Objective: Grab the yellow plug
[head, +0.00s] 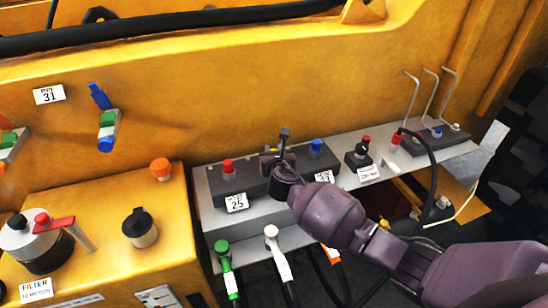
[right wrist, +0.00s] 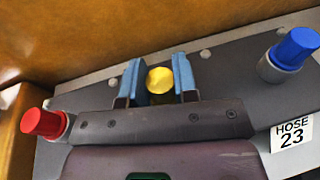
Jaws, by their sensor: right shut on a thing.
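The yellow plug (right wrist: 159,80) shows in the right wrist view as a round yellow top between the two blue-padded fingers of my right gripper (right wrist: 157,82). The gripper is shut on it. The plug sits over the grey block, between a red plug (right wrist: 44,122) and a blue plug (right wrist: 288,54). In the head view my right gripper (head: 279,156) is at the grey shelf against the yellow wall, and I cannot make out the yellow plug there. My left gripper is not in view.
The red plug (head: 228,167) and blue plug (head: 316,148) stand close on either side of my gripper. A grey shelf (head: 205,190) carries more fittings and bent wire handles (head: 430,95) to the right. Green, white and orange hose ends hang below. An orange-capped fitting (head: 160,169) stands left.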

